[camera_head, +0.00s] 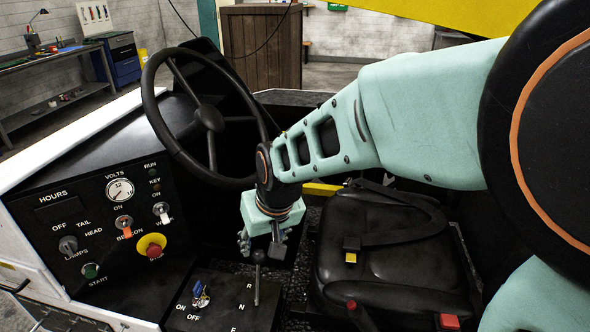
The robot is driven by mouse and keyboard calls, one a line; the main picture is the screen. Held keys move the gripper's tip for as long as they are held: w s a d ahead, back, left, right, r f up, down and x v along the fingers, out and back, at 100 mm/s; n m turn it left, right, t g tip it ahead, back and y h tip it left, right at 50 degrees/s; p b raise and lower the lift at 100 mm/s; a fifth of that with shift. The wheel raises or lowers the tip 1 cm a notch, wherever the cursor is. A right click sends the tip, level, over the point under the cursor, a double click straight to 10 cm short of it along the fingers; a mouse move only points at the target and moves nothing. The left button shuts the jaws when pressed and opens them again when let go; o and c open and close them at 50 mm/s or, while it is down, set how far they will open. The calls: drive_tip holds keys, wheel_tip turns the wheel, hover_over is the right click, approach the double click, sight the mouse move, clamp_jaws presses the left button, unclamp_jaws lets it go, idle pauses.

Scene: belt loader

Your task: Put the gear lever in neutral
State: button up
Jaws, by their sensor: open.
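The gear lever (257,283) is a thin rod with a dark round knob. It stands nearly upright on the black console, beside the white letters R, N and F. Its foot shows near the height of N, but I cannot tell exactly which position it is in. My gripper (261,247) points down just above the lever, its two fingers apart. The knob (258,257) shows low between or just in front of the fingertips; I cannot tell whether they touch it.
The steering wheel (209,118) stands close to the left of my arm. The dashboard has a red-yellow button (151,246) and knobs. A key (200,294) sits in the ON/OFF switch left of the lever. The black seat (385,262) with its belt lies to the right.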

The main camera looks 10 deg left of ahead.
sight(260, 254)
drive_tip(key=b+x, duration=0.3)
drive_tip(key=x, duration=0.4)
drive_tip(key=shift+w+f+b, duration=0.2)
drive_tip(key=shift+f+b, duration=0.1)
drive_tip(key=shift+f, duration=0.05)
clamp_jaws()
